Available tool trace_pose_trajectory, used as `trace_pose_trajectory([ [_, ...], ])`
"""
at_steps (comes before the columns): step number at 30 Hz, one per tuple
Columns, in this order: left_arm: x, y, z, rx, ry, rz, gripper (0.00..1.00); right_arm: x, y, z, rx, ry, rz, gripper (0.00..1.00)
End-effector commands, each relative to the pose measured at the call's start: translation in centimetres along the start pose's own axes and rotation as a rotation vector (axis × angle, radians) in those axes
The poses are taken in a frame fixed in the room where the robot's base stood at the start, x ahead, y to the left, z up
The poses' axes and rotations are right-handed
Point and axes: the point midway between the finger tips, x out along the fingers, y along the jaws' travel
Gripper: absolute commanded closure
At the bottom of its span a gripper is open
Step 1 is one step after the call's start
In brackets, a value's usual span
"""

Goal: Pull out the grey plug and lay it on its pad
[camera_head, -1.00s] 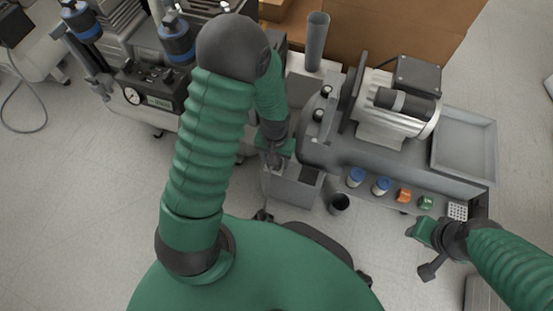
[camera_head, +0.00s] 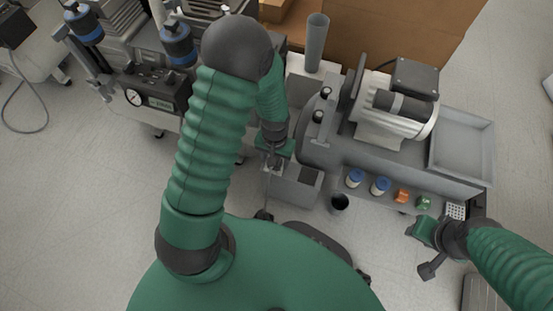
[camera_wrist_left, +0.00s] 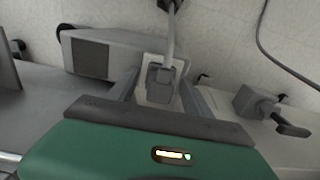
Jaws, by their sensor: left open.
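A grey plug (camera_wrist_left: 161,84) with a pale grey cable (camera_wrist_left: 171,38) shows in the left wrist view. It sits over a small pale plate (camera_wrist_left: 156,95). My left gripper (camera_wrist_left: 160,92) is open, with one finger on each side of the plug; I cannot tell whether either touches it. In the head view my left gripper (camera_head: 274,163) is over the left part of a grey box, where the plug is too small to make out. My right gripper (camera_head: 422,232) is by the front right of the compressor bench; its fingers are not clear. I cannot make out the plug's pad.
The grey box (camera_head: 292,190) has a dark opening on its right. A black cup (camera_head: 340,202) stands beside it. Blue, orange and green capped items line the bench's front ledge (camera_head: 390,193). A motor (camera_head: 397,105) and a grey tray (camera_head: 462,143) are behind.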

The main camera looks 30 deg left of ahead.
Motion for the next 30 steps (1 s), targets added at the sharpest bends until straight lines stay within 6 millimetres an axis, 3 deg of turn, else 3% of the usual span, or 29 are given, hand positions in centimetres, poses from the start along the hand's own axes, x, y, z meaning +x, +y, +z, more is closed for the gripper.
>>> trace_pose_trajectory([
  [8,0.02,0.0,0.0,0.0,0.0,0.0,0.42,-0.16,0.0,-0.04,0.0,0.0,0.0,0.64],
  [21,0.01,0.0,0.0,0.0,0.0,0.0,0.98,-0.16,0.0,-0.04,0.0,0.0,0.0,0.64],
  [30,-0.02,-0.01,-0.01,0.0,0.0,0.0,1.0,-0.19,0.0,-0.05,0.0,0.0,0.0,0.64],
])
